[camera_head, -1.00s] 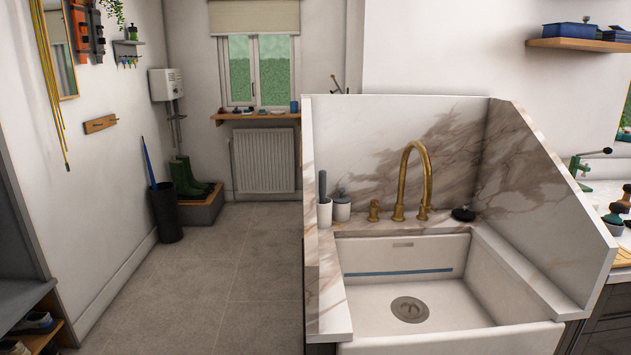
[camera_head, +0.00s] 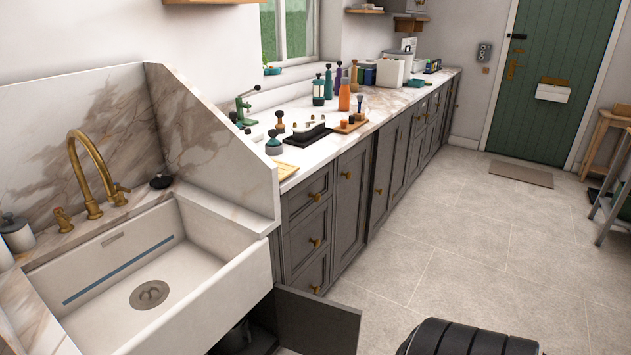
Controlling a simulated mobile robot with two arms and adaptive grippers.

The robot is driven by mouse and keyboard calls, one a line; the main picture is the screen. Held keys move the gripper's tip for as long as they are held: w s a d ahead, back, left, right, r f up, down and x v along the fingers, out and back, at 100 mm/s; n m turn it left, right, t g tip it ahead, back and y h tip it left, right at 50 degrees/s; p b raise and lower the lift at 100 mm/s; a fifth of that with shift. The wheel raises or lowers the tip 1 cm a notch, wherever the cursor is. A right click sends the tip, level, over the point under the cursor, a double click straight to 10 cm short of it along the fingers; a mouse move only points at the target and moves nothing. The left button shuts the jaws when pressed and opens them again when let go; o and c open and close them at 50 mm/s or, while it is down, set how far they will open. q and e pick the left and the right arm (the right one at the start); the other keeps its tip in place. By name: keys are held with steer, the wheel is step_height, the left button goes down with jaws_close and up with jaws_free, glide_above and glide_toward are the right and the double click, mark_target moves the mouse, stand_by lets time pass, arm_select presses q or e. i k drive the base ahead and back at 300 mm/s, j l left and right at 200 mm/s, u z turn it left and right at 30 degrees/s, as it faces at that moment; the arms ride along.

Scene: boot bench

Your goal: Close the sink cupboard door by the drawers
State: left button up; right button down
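The sink cupboard door (camera_head: 318,325) is dark grey and stands open below the white sink (camera_head: 205,300), on the side by the drawers. It sticks out into the room, and its lower part is cut off by the bottom edge of the view. The dark cupboard opening shows to its left, with a dark object (camera_head: 236,338) inside. The drawers (camera_head: 308,235), dark grey with brass knobs, are stacked just right of the sink.
The tiled floor (camera_head: 470,250) beyond is clear up to the doormat (camera_head: 520,170) and green door (camera_head: 550,80). A wooden bench (camera_head: 608,135) stands at right.

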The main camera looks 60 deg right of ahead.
mark_target(309, 325)
steer(key=l+u, duration=0.15)
steer(key=l, duration=0.5)
steer(key=k+l+u, duration=0.1)
steer(key=l, duration=0.55)
steer(key=l+u, duration=0.15)
steer(key=l, duration=0.45)
steer(key=k+l+u, duration=0.1)
steer(key=l, duration=0.55)
steer(key=k+l+u, duration=0.15)
steer(key=l, duration=0.45)
steer(key=k+l+u, duration=0.15)
steer(key=l, duration=0.45)
steer(key=k+l+u, duration=0.1)
steer(key=k+l, duration=0.2)
steer(key=l, duration=0.25)
steer(key=k+l+u, duration=0.15)
steer(key=l, duration=0.4)
steer(key=k, duration=0.05)
